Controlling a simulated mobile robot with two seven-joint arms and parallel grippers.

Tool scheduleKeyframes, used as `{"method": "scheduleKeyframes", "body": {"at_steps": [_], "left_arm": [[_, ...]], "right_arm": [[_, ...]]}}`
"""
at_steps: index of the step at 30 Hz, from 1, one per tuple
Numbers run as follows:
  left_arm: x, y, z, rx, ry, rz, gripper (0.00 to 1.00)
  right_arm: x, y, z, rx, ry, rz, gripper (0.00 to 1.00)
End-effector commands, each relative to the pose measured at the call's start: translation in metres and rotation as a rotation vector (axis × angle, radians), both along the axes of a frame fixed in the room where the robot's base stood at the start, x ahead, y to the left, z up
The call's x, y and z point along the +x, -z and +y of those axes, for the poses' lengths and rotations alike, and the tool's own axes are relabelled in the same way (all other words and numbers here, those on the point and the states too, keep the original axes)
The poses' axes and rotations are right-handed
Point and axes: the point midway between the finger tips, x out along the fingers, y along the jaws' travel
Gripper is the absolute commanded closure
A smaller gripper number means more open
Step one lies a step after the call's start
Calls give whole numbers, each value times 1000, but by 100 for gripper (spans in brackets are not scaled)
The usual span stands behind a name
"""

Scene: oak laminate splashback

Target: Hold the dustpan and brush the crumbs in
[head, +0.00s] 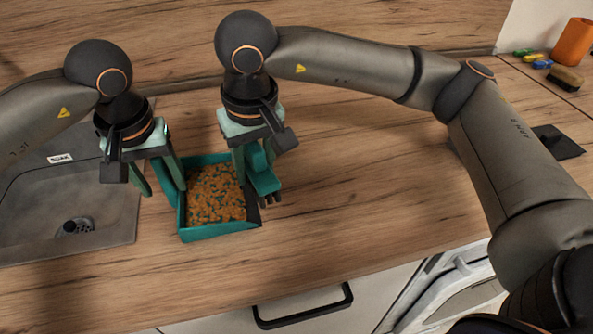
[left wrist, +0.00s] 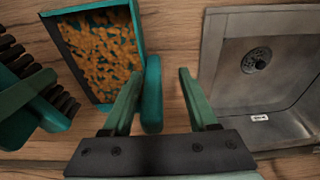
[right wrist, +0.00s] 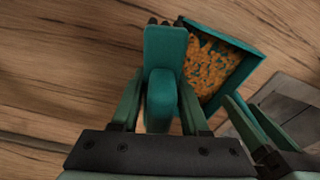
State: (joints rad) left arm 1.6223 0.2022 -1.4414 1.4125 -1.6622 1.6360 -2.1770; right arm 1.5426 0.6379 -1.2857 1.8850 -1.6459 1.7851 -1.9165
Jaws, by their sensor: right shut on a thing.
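The teal dustpan (head: 220,231) lies on the counter with many orange-brown crumbs (head: 215,193) inside it. Its teal handle shows in the left wrist view (left wrist: 152,95). My left gripper (head: 164,190) is open, with the handle between its fingers, close to one finger and apart from the other. My right gripper (head: 256,178) is shut on the teal brush (head: 264,182), just right of the pan. The brush's dark bristles show at its lower end. In the right wrist view the brush (right wrist: 166,48) stands between the fingers, partly hiding the pan's edge.
A metal sink (head: 100,222) with a drain is on the left. At the far right back are an orange cup (head: 572,42), a small wooden brush (head: 566,77) and several coloured clips. A dark flat item (head: 560,143) lies on the right. The counter's middle is clear, without visible crumbs.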

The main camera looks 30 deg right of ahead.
Motion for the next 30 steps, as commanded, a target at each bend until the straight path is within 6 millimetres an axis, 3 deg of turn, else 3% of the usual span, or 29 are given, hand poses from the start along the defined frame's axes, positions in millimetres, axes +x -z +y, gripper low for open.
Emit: {"method": "scheduleKeyframes", "body": {"at_steps": [11,24,30], "left_arm": [[0,-14,1,-2,-3,-7,40],[-13,-99,3,-3,-2,-6,40],[-16,-118,3,-2,-1,-4,40]], "right_arm": [[0,-1,0,0,0,0,100],[0,-1,0,0,0,-1,100],[0,-1,0,0,0,-1,100]]}}
